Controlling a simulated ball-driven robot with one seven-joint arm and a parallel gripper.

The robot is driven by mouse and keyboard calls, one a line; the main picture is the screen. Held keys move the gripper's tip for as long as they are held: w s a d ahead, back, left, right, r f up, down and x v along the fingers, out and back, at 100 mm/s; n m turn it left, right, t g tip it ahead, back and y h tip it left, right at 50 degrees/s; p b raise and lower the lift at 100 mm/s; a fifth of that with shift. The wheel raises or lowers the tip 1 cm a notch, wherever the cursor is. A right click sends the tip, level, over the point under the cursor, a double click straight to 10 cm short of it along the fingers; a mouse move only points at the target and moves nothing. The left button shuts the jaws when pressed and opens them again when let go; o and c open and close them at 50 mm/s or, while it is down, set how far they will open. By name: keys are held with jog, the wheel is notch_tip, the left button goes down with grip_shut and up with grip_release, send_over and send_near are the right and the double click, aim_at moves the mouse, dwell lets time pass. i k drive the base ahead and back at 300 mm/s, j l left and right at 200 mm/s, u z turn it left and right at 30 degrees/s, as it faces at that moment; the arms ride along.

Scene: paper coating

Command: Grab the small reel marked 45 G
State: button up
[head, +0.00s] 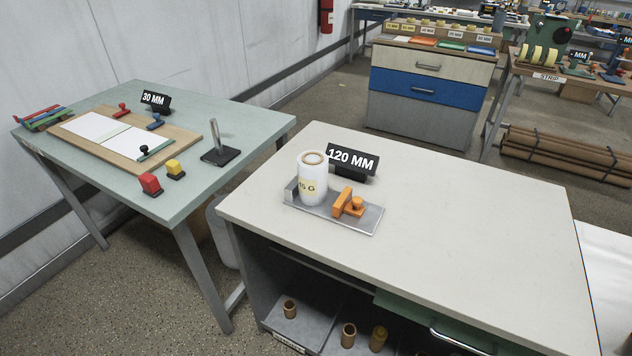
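A white reel (313,184) stands upright on a grey metal tray (362,220) on the near table. Its yellow label ends in "5 G"; the first digit is partly turned out of sight, so I cannot tell it for sure. An orange wooden block with a knob (348,203) sits beside the reel on the same tray. My gripper is not in view.
A "120 MM" sign (353,160) stands just behind the tray. The near table's right part (480,235) is clear. Brown cores (348,335) stand on the shelf below. A green table (200,110) with a board and stamps is at left. Labelled rolls (425,22) sit on the far drawer cabinet.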

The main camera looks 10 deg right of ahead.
aim_at(313, 165)
jog(key=i+j+z, duration=0.1)
jog(key=j, duration=0.35)
jog(key=i+j+z, duration=0.1)
jog(key=j, duration=0.35)
jog(key=i+j+z, duration=0.1)
jog(key=j, duration=0.4)
jog(key=i, duration=0.05)
